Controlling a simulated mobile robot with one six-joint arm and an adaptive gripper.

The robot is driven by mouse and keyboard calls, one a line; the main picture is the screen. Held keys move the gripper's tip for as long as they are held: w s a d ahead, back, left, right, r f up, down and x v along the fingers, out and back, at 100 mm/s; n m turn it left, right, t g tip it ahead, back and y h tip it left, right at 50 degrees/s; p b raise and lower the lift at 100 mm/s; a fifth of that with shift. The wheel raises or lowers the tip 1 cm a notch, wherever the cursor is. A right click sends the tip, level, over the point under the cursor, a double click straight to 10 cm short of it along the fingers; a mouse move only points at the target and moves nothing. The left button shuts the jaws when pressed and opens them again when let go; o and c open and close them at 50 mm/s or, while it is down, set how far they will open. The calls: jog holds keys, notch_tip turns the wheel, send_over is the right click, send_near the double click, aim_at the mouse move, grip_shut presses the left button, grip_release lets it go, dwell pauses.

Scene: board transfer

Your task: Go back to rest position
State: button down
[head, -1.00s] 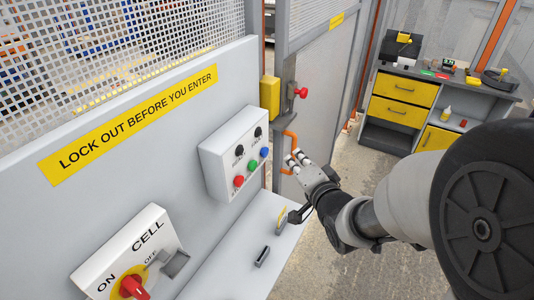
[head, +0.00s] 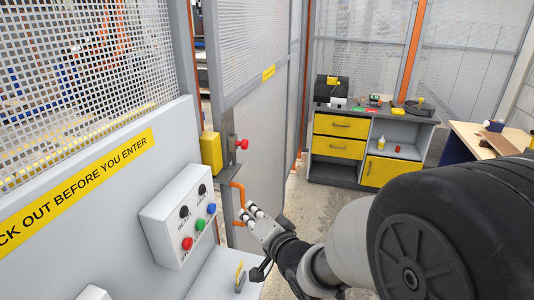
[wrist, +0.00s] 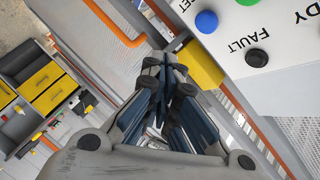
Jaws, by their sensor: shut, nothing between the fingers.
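My gripper (head: 256,218) is in front of the cell door, near the orange door handle (head: 238,200). In the head view its fingertips overlap the lower part of the handle; I cannot tell whether they touch it. In the wrist view my gripper (wrist: 166,68) has its fingers together with nothing between them. There the orange handle (wrist: 113,26) passes to the left of the fingers. My arm reaches in from the lower right of the head view.
A grey control box (head: 180,215) with coloured buttons is left of my gripper. A yellow lock box (head: 211,150) and red knob (head: 243,144) are above the handle. A workbench with yellow drawers (head: 340,126) and a wooden-topped table (head: 475,140) stand behind. Open floor (head: 310,210) lies between.

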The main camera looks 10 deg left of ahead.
jog(key=s+d+r+g+h, duration=0.1)
jog(key=s+d+h, duration=0.15)
jog(key=d, duration=0.45)
jog(key=s+d+r+n+h, duration=0.1)
jog(key=s+d+r+h, duration=0.15)
jog(key=d, duration=0.45)
jog(key=s+d+r+g+h, duration=0.1)
jog(key=s+d+h, duration=0.15)
jog(key=d, duration=0.55)
jog(key=s+d+n+g+h, duration=0.1)
jog(key=s+d+g, duration=0.1)
jog(key=s, duration=0.8)
jog(key=s+d+f+n+g+h, duration=0.1)
jog(key=s+d+g, duration=0.1)
jog(key=s+d, duration=0.3)
jog(key=s, duration=0.4)
jog(key=shift+s+d+f+g+h, duration=0.2)
jog(key=shift+s+f+g+h, duration=0.05)
jog(key=shift+s+g+h, duration=0.15)
